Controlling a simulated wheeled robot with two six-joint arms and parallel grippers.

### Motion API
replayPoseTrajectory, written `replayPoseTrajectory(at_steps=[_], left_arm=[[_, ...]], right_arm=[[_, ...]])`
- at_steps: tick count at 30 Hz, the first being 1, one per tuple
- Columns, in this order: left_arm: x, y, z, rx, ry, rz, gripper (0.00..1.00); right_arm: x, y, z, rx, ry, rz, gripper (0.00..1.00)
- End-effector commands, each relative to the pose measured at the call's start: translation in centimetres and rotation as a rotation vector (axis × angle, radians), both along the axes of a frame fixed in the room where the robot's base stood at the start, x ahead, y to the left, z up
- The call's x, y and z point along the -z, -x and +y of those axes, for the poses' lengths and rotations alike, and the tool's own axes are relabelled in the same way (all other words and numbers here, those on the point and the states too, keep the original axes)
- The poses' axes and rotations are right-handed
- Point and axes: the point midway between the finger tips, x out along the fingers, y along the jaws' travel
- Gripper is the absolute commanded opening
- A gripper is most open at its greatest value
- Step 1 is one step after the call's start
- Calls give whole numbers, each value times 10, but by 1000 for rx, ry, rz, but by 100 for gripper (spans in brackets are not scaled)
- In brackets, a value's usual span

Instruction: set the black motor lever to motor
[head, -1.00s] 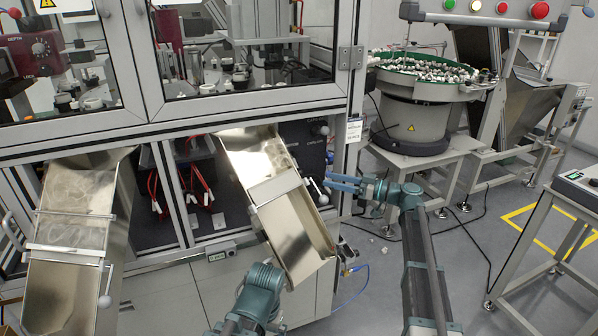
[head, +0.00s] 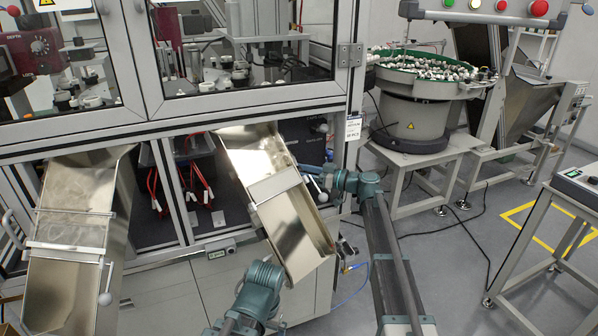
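A black panel (head: 301,141) is in the right-hand lower opening of the machine, behind the right chute. A small pale knob (head: 321,127) shows at its upper right. I cannot tell which part of the panel is the black motor lever; my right gripper and the chute cover its lower part. My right gripper (head: 312,171) points left into the opening, below the pale knob and close to the chute's edge. Its fingertips are too small and overlapped to tell open from shut or any contact. My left arm is at the bottom centre, with its gripper out of view.
The right metal chute (head: 300,238), with a ball-ended handle (head: 322,197), slopes out just below my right gripper. A second chute (head: 62,290) is at left. The cabinet's right post (head: 347,120) stands beside my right wrist. A green-rimmed bowl feeder (head: 416,125) is behind right.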

Motion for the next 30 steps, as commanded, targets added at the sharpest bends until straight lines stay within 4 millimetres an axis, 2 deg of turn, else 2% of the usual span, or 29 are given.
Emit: replayPoseTrajectory(at_steps=[2,3,13,14,30], left_arm=[[0,0,0,0,0,0,100],[0,0,0,0,0,0,100],[0,0,0,0,0,0,100],[0,0,0,0,0,0,100],[0,0,0,0,0,0,100]], right_arm=[[0,0,0,0,0,0,65],[0,0,0,0,0,0,62],[0,0,0,0,0,0,2],[0,0,0,0,0,0,0],[0,0,0,-1,1,-2,0]])
